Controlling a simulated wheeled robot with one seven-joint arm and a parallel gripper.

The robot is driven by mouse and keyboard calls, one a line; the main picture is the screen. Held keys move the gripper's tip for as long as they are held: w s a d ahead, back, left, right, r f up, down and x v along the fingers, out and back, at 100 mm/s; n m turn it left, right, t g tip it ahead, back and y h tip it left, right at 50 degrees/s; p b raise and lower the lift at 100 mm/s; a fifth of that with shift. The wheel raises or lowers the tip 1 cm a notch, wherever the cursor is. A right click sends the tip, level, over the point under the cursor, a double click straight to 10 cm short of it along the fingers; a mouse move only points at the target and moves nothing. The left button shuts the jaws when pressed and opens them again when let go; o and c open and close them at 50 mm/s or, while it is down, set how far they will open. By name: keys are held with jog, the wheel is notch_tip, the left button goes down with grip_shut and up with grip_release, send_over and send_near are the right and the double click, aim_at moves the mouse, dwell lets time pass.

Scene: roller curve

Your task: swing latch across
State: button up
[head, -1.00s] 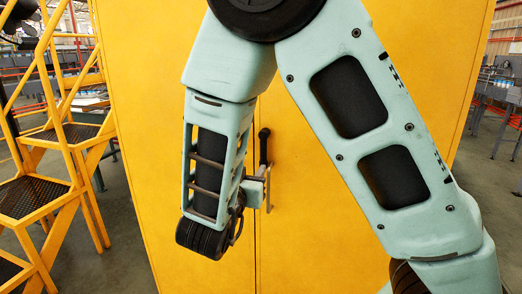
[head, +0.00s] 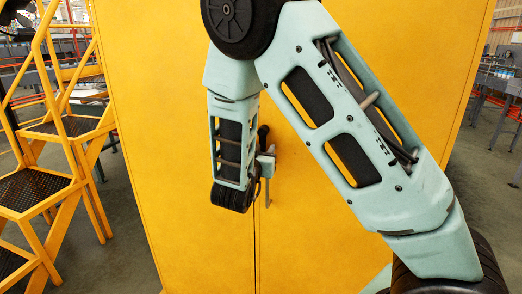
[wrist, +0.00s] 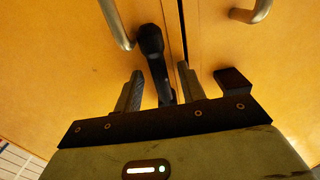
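The latch (head: 263,133) is a black lever with a rounded knob, standing nearly upright at the seam of the yellow cabinet doors. In the wrist view the latch (wrist: 152,42) runs down between the two fingers of my gripper (wrist: 160,70). The fingers are apart, one on each side of the lever, with small gaps showing, so it does not look clamped. In the head view my gripper (head: 265,166) is close to the doors, just below the knob; my wrist hides part of it and the lower lever.
The yellow cabinet (head: 330,240) fills the middle. Metal door handles flank the seam; the left one (wrist: 115,22) is near the latch and the right one (wrist: 258,10) is farther off. Yellow steps (head: 60,150) stand at the left.

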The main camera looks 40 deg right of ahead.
grip_shut()
jog(key=shift+w+f+b, duration=0.1)
jog(key=shift+b, duration=0.25)
jog(key=w+a+r+m+b, duration=0.1)
jog(key=r+m+b, duration=0.1)
jog(key=m+b, duration=0.7)
jog(key=w+a+r+m+b, duration=0.2)
jog(key=m+b, duration=0.7)
jog(key=b, duration=0.5)
jog(key=shift+w+r, duration=0.25)
jog(key=shift+r, duration=0.25)
jog(key=shift+o, duration=0.3)
grip_release()
